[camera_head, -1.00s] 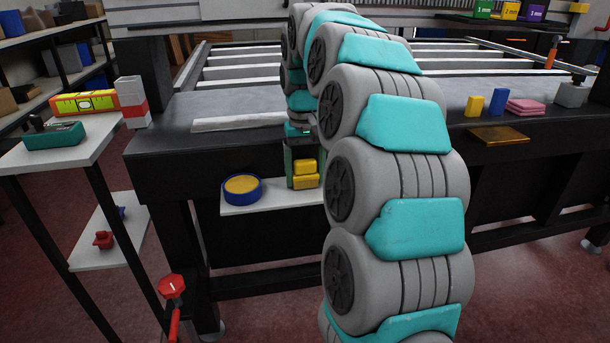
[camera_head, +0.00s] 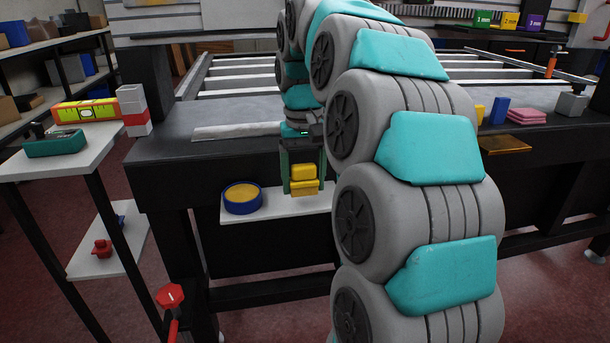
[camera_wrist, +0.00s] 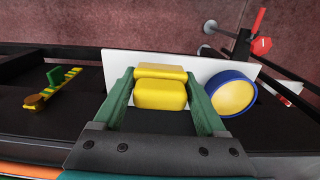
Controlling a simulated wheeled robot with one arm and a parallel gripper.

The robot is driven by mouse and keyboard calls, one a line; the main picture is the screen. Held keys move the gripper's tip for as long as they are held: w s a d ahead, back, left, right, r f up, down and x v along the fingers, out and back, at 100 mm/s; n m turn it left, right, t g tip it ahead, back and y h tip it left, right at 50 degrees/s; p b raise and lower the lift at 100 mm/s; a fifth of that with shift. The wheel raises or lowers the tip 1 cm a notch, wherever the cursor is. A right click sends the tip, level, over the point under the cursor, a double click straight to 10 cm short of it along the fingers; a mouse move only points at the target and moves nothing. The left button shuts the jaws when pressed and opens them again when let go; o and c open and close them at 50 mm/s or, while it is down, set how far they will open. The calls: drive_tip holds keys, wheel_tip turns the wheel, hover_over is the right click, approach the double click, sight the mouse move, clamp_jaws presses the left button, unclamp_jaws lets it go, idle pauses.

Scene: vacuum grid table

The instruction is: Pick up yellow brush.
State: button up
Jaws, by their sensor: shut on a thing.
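The yellow brush (camera_head: 304,178) is a small two-part yellow block at the front shelf below the table edge. My gripper (camera_head: 302,184) points down from above, with its green fingers on either side of the brush. In the wrist view the brush (camera_wrist: 160,92) sits between the two green fingers of my gripper (camera_wrist: 162,98), which are shut on it. The white shelf (camera_head: 275,205) lies under and behind it. I cannot tell whether the brush still touches the shelf.
A blue round container with a yellow top (camera_head: 242,197) stands left of the brush on the shelf. The dark table edge (camera_head: 200,160) is just above. A red-topped clamp (camera_head: 170,297) stands at lower left. A side stand with a spirit level (camera_head: 85,111) is at left.

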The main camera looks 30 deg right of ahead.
drive_tip(key=s+a+r+b, duration=0.1)
drive_tip(key=s+a, duration=0.5)
drive_tip(key=s, duration=0.3)
drive_tip(key=shift+s+a, duration=0.2)
drive_tip(key=shift+s, duration=0.05)
drive_tip(key=o, duration=0.9)
drive_tip(key=c, duration=0.6)
